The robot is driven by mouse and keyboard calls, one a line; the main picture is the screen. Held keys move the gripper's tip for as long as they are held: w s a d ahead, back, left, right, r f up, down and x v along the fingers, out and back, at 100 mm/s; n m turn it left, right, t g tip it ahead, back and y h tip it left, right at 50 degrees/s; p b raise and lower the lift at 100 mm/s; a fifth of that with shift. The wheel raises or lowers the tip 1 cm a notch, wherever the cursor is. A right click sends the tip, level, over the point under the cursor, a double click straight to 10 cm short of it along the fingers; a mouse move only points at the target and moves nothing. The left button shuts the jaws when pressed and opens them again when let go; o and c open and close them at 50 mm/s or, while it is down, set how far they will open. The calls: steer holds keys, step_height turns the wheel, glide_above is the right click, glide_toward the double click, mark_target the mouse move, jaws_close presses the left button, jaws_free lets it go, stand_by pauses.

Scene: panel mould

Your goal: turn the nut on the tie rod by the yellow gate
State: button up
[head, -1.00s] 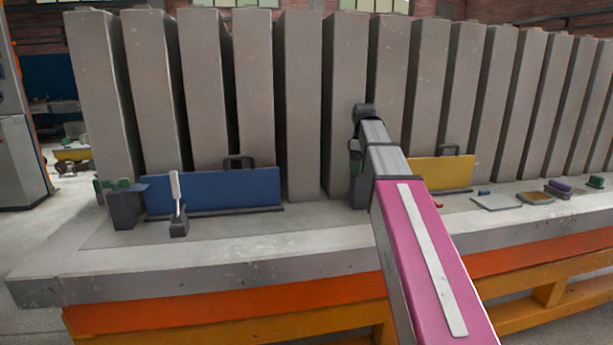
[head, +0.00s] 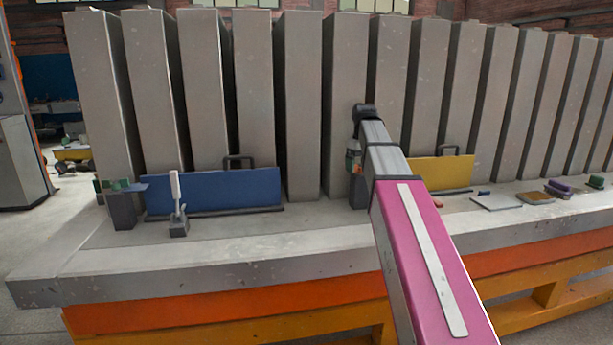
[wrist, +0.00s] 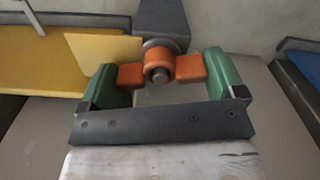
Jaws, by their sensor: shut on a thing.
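The nut (wrist: 160,67) is orange with two wings and sits on the grey end of the tie rod (wrist: 159,75), in front of a dark block (wrist: 163,20). My gripper (wrist: 164,82) has green fingers, one at each wing, and is shut on the nut. In the head view my gripper (head: 354,160) is small beside the dark post, mostly hidden by my arm. The yellow gate (head: 442,171) stands to the right of my arm. It also shows at the left of the wrist view (wrist: 40,82), with a paler yellow plate (wrist: 98,52) by the block.
A blue gate (head: 225,190) stands at the left, with a grey upright lever clamp (head: 178,205) in front. Tall grey panels line the back. Flat plates (head: 497,202) and small purple and green items lie at the right. The bench front (head: 250,252) is clear.

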steer(key=shift+m, duration=0.5)
steer(key=shift+m, duration=1.7)
steer(key=shift+c, duration=1.3)
steer(key=shift+m, duration=0.5)
steer(key=shift+c, duration=0.5)
steer(key=shift+m, duration=1.3)
steer(key=shift+c, duration=0.2)
steer(key=o, duration=1.1)
